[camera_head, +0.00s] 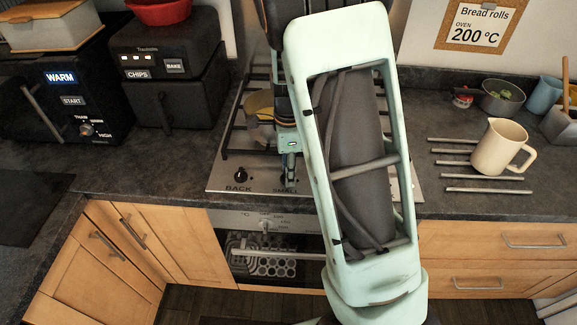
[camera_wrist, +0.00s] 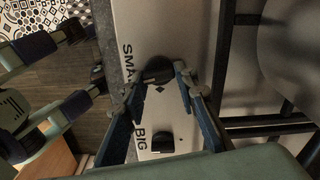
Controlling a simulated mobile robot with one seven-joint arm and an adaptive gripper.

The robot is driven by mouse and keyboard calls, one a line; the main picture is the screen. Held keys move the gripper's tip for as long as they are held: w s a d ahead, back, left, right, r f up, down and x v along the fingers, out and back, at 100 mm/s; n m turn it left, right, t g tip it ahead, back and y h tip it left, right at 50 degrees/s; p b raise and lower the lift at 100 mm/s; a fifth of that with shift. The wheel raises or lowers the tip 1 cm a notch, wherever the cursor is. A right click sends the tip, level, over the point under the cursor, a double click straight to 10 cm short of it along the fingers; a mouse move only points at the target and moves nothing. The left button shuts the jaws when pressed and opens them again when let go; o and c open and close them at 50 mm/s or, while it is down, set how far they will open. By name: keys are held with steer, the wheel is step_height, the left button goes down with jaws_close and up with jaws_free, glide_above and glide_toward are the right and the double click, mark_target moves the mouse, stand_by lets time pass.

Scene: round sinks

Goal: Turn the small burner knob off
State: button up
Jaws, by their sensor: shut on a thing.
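The small burner knob (camera_wrist: 157,68) is black and round, on the pale stove panel beside the partly covered label "SMALL" in the wrist view. My gripper (camera_wrist: 158,82) has its blue fingers closed in on either side of this knob. In the head view, my gripper (camera_head: 289,172) points down at the panel above the word "SMALL" and mostly hides the knob. The knob's exact angle is hard to tell.
The back knob (camera_head: 240,174) is left of my gripper. The big knob (camera_wrist: 162,142) is close by in the wrist view. A yellowish pot (camera_head: 260,106) is on the grate. A cream jug (camera_head: 499,147) is on a rack at right.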

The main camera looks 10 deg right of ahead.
steer(key=shift+r+m+p, duration=0.1)
steer(key=shift+m+p, duration=0.5)
steer(key=shift+m, duration=0.5)
steer(key=o, duration=1.2)
steer(key=shift+c, duration=0.2)
step_height(320, 180, up, 12)
